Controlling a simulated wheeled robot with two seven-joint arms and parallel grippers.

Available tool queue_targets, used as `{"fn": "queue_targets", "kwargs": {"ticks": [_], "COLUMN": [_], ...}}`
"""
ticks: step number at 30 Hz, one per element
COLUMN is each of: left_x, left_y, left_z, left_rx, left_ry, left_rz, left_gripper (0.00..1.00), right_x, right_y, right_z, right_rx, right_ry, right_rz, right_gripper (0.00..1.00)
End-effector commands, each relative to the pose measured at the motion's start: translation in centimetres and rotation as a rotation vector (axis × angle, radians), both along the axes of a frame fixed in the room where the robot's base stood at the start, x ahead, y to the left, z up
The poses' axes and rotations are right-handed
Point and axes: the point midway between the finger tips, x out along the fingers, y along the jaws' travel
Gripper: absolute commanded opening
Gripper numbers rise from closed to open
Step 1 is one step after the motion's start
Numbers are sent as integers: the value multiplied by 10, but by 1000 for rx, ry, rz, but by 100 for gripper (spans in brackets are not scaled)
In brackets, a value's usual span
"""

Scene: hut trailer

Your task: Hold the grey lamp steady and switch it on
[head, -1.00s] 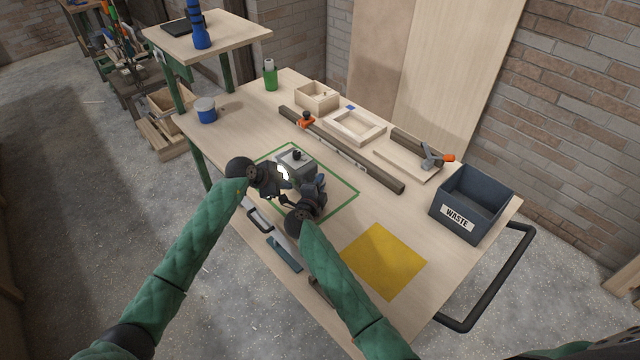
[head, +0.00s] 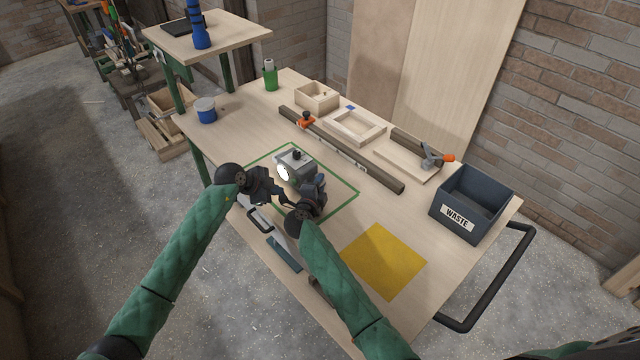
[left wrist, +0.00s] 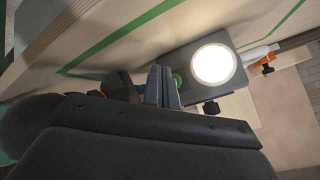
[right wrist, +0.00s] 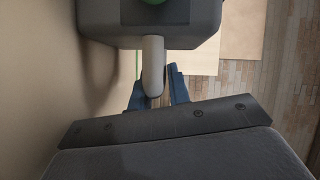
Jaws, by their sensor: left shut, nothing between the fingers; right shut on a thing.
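The grey lamp (head: 296,160) stands within the green outline on the workbench, a black knob on top. Its round lens (left wrist: 213,63) glows bright white, also seen in the head view. A green button shows on the lamp in the left wrist view (left wrist: 178,80). My left gripper (head: 278,194) is shut and empty, just in front of the lamp. In its own view the fingertips overlap the lamp's edge; I cannot tell whether they touch.
A yellow mat (head: 384,261) lies front right, beside a dark waste bin (head: 470,205).

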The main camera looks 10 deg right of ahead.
Motion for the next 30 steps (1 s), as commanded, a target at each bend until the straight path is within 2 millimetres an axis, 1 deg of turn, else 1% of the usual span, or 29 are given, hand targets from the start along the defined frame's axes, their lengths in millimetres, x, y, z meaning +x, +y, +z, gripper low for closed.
{"fn": "queue_targets", "kwargs": {"ticks": [1,15,28,29,30], "left_x": [-3,-20,-22,-22,-22], "left_y": [4,34,37,37,37], "left_z": [0,0,1,1,1], "left_rx": [0,0,-1,-1,-1], "left_ry": [0,-1,-1,-1,-1], "left_rz": [0,1,-1,-1,-1], "left_gripper": [0,0,0,0,0], "right_x": [-1,-1,-1,-1,-1], "right_y": [0,0,0,0,0], "right_z": [-3,-3,-3,-3,-2], "right_rx": [0,0,0,0,0], "right_ry": [4,4,4,4,4], "right_rz": [1,1,1,1,1], "right_gripper": [0,0,0,22,30]}}
